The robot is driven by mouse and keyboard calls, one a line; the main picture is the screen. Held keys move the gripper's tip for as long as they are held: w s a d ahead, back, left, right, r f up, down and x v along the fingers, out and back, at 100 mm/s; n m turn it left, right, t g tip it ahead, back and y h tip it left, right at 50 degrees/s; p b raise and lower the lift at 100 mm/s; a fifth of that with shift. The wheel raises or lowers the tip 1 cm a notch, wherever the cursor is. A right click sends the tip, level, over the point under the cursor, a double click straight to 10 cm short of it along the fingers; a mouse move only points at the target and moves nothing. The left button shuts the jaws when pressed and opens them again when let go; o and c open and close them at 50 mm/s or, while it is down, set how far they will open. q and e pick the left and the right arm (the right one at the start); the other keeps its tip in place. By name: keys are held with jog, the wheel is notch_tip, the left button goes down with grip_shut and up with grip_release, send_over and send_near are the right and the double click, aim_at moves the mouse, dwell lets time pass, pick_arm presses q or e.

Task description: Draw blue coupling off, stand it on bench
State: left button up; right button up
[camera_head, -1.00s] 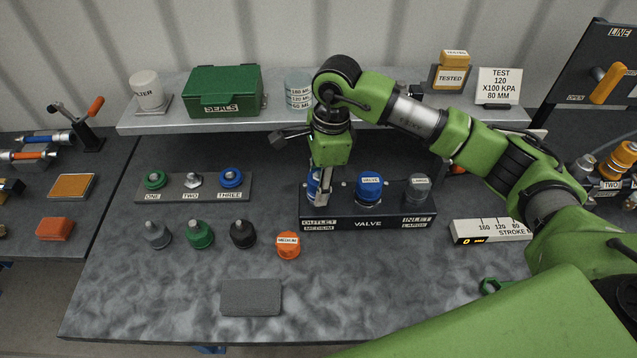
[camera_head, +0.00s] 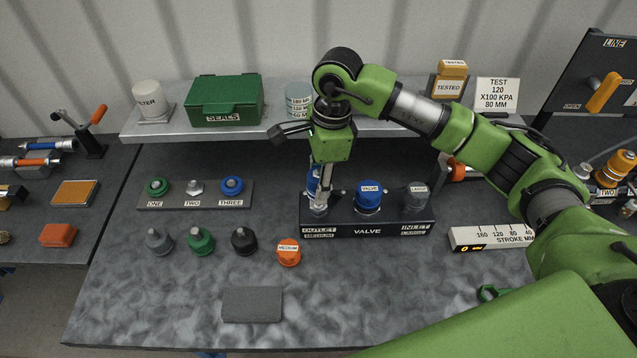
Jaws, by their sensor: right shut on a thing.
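My right gripper (camera_head: 322,190) comes down over the outlet end of the dark valve block (camera_head: 366,230). It is shut on a blue coupling (camera_head: 312,178), which the fingers partly hide. A grey metal fitting (camera_head: 319,209) shows below the fingers at the outlet position, and the blue coupling appears raised above it. Whether they still touch is hard to tell. A second blue cap labelled VALVE (camera_head: 369,197) sits on the middle of the block, and a grey one (camera_head: 416,198) on the inlet. The bench (camera_head: 180,300) lies below. My left gripper is not in view.
A rack (camera_head: 195,203) with several fittings stands at left. Grey (camera_head: 160,243), green (camera_head: 201,242), black (camera_head: 244,241) and orange (camera_head: 288,253) couplings stand in front. A grey pad (camera_head: 252,305) lies near the front edge. A stroke gauge (camera_head: 490,238) is at right.

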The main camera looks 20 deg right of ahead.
aim_at(317, 175)
jog(key=shift+r, duration=0.4)
jog(key=shift+r, duration=0.15)
jog(key=shift+r+p, duration=0.9)
jog(key=shift+r, duration=1)
jog(key=shift+f, duration=0.1)
